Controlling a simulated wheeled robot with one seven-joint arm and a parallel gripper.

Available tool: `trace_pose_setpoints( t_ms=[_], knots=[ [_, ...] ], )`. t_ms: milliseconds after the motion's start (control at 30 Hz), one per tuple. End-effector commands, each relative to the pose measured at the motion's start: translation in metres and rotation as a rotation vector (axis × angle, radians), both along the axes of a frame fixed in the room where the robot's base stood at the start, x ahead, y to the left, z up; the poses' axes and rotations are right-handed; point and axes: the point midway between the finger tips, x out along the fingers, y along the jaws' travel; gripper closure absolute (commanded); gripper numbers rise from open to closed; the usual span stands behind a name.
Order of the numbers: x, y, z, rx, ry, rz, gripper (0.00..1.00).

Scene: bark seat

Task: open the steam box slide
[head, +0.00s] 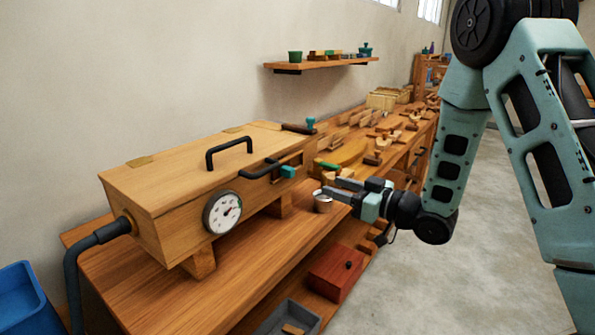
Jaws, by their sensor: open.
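The steam box (180,185) is a long pale wooden box raised on wooden blocks on the bench at left. It has a black handle on top and a round white gauge (222,212) on its front. A second black handle (262,170) and a small teal block (288,171) sit near the right end of the front. I cannot tell which part is the slide. My gripper (332,187) is open, its fingers pointing left, to the right of the box's end and apart from the teal block. I see nothing between the fingers.
Many wooden pieces and tools lie farther back on the bench. A red box (335,275) and a grey tray (288,318) are below. The floor (430,290) at right is clear.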

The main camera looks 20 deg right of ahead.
Motion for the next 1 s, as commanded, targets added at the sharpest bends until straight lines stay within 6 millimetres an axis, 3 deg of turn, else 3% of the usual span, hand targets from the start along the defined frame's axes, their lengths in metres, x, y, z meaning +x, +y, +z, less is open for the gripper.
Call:
trace_pose_setpoints(
  t_ms=[533,733,1000],
  knots=[
    [0.087,0.064,0.002,0.000,0.000,0.001,0.58],
    [0.101,0.074,0.001,-0.001,0.001,0.000,0.58],
    [0.104,0.076,0.000,0.000,0.001,-0.001,0.58]
  ],
)
